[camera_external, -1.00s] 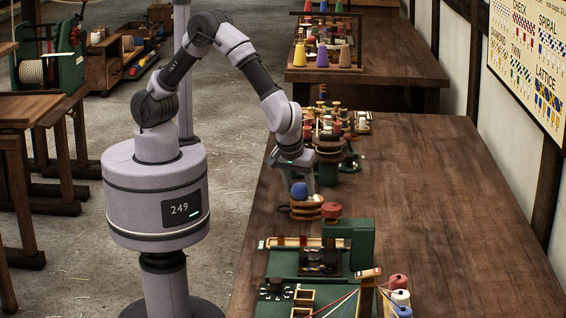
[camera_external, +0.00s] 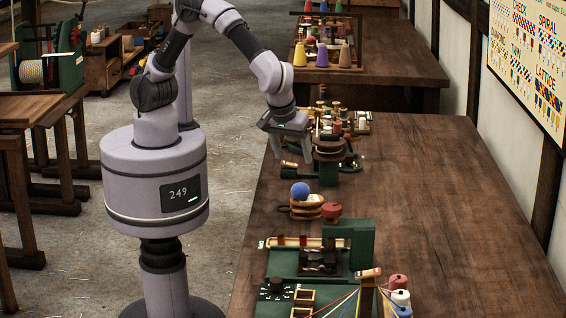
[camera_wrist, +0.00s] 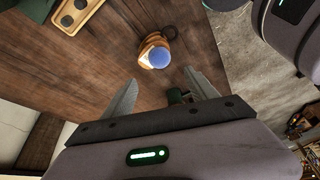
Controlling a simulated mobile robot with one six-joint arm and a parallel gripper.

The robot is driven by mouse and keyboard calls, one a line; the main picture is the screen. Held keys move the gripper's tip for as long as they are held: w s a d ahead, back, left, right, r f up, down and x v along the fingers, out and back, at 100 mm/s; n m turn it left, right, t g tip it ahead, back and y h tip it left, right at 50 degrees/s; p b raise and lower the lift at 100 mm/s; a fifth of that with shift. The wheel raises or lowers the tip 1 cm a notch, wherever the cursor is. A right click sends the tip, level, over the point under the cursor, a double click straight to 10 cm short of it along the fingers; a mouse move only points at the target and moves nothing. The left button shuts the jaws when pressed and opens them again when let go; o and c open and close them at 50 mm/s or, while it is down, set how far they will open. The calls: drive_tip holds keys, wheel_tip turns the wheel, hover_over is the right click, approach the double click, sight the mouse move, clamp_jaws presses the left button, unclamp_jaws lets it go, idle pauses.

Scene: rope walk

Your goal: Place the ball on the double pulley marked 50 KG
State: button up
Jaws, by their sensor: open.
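A blue ball (camera_external: 300,190) rests on top of a wooden double pulley (camera_external: 306,208) with dark bands, near the table's left edge. The ball and the pulley also show in the wrist view (camera_wrist: 160,57), at upper middle. Any weight marking on the pulley is too small to read. My gripper (camera_external: 292,160) is above the table, farther back than the ball and higher. In the wrist view, its two fingers (camera_wrist: 162,95) are spread with nothing between them, apart from the ball.
A red knob-like piece (camera_external: 332,210) stands beside the pulley. A green machine (camera_external: 348,240) is at the front. A dark round stand (camera_external: 328,160) and several small spools (camera_external: 345,122) are behind. The table's right side (camera_external: 440,210) is clear.

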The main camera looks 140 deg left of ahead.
drive_tip(key=s+d+r+m+t+h, duration=0.1)
drive_tip(key=s+d+r+m+t, duration=0.1)
drive_tip(key=s+d+r+m, duration=0.4)
drive_tip(key=s+d+r+m+t, duration=0.1)
drive_tip(key=s+r+m+t, duration=0.1)
drive_tip(key=s+r+m, duration=0.4)
drive_tip(key=s+d+r+m+t+h, duration=0.1)
drive_tip(key=s+d+r+m+t, duration=0.1)
drive_tip(key=s+m, duration=0.7)
drive_tip(key=d+m+t, duration=0.1)
drive_tip(key=d+m, duration=0.1)
drive_tip(key=m, duration=0.4)
drive_tip(key=shift+d+t, duration=0.3)
drive_tip(key=shift+d, duration=0.1)
